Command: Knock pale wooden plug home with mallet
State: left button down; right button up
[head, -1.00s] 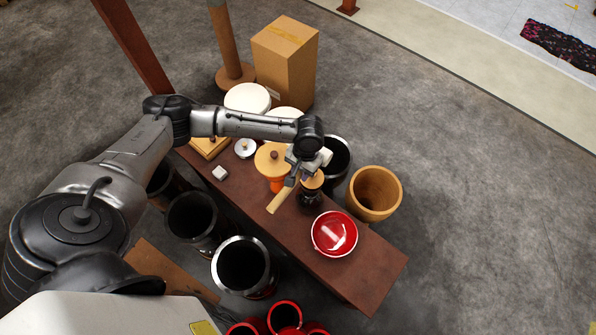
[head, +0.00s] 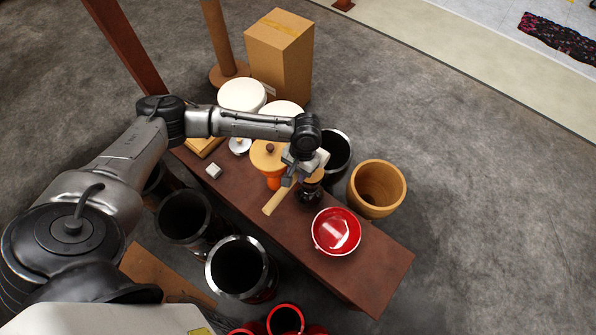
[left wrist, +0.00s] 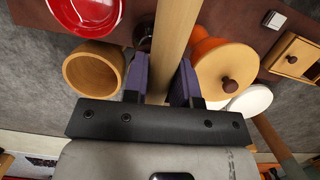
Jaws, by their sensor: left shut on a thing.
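My left gripper (head: 297,172) is shut on the pale wooden handle of the mallet (head: 278,200), above the brown bench. In the left wrist view the handle (left wrist: 176,35) runs up between the dark purple finger pads (left wrist: 163,80). The mallet's head is not clearly seen. A small black object (head: 309,196) stands on the bench just below the gripper. A pale wooden round piece (head: 313,175) shows above it, partly covered by the gripper; I cannot tell whether it is the plug or part of the mallet. My right gripper is not in view.
A red bowl (head: 336,231) is right of the handle. An orange goblet with a knobbed wooden lid (head: 266,153) is close on the left. A tan wooden pot (head: 377,188) stands beyond the bench (head: 362,275). Open dark drums (head: 240,267) stand in front. The bench's right end is clear.

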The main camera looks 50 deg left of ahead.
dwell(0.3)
pick_arm(q)
jog(key=w+x, duration=0.1)
jog(key=x, duration=0.3)
notch_tip(320, 180, up, 4)
jog(key=p, duration=0.6)
jog(key=shift+s+a, duration=0.1)
jog(key=shift+f, duration=0.1)
dwell(0.4)
